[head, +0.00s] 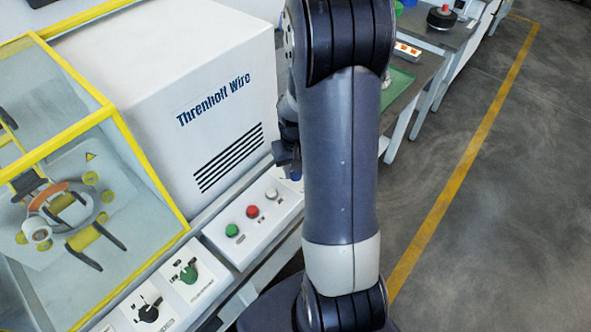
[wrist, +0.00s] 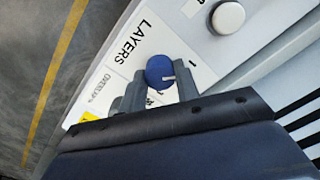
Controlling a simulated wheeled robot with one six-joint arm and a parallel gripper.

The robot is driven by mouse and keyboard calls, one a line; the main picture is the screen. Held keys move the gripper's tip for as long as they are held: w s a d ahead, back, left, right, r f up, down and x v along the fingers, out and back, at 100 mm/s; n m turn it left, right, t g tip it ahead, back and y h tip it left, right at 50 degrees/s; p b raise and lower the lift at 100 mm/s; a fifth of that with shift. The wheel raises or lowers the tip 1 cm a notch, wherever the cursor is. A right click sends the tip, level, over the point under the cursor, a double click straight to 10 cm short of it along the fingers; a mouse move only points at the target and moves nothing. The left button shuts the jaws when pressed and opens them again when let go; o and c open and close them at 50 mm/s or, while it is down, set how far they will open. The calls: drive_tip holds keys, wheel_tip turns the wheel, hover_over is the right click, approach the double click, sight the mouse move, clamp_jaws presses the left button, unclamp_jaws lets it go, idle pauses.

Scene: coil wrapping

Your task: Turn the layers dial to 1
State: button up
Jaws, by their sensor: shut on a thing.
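The blue layers dial (wrist: 157,68) sits on a white plate marked LAYERS (wrist: 128,42) in the wrist view. My gripper (wrist: 158,82) has one finger on each side of the dial and is shut on it. A short white pointer mark on the dial faces right in the wrist view. Small numerals stand around the dial; those between the fingers are partly hidden and hard to read.
The control panel (head: 240,255) carries green (head: 232,230), red (head: 252,211) and white (head: 271,193) buttons. A green knob (head: 186,272) and black knob (head: 148,312) are nearer. A white cabinet (head: 190,70) and yellow-framed enclosure (head: 150,160) stand left. Open floor (head: 500,220) lies right.

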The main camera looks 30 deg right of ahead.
drive_tip(key=shift+n, duration=0.9)
drive_tip(key=o, duration=1)
wheel_tip(320, 180, up, 11)
drive_tip(key=shift+f+b, duration=0.1)
drive_tip(key=shift+b, duration=0.2)
